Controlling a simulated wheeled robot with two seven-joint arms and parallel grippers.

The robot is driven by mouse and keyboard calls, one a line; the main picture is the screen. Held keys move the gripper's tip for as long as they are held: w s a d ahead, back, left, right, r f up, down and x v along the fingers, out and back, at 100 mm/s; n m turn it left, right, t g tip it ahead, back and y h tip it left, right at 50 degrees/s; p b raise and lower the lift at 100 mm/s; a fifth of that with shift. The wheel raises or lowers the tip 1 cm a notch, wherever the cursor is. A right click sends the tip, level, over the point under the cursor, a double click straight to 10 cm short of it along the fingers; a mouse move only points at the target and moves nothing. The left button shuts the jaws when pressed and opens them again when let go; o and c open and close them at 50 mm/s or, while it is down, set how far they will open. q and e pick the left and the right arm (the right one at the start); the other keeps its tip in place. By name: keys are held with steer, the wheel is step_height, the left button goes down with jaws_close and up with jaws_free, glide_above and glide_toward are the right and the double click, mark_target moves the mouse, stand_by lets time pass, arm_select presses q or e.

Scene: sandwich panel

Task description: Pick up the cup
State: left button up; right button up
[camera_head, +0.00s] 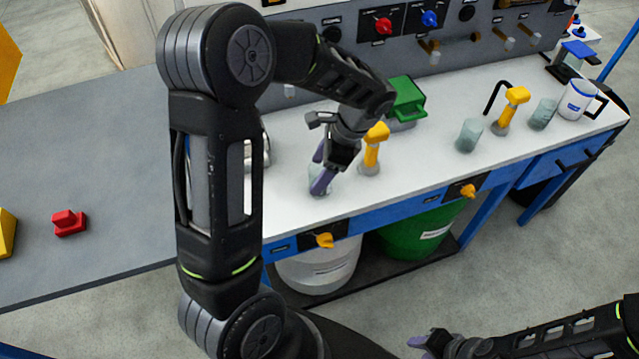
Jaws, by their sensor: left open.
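A clear glass cup (312,175) stands on the white worktop, partly hidden by my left gripper (320,171). My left gripper reaches down with its purple fingers open around or right beside this cup; I cannot tell whether they touch it. Two similar glass cups, one in the middle (469,135) and one further right (543,114), stand upright on the worktop. A white mug (577,101) with a dark handle stands near the right end. My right gripper (432,345) is low at the bottom edge, away from the worktop, and its opening is unclear.
A yellow-topped tap (375,148) stands just right of my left gripper, with a green box (406,101) behind it. Another yellow tap (511,110) stands between the other cups. A panel with knobs (440,50) rises at the back. The worktop front edge is close.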

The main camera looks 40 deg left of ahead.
arm_select(q)
steer(key=shift+c, duration=0.3)
jaws_close()
stand_by(0.8)
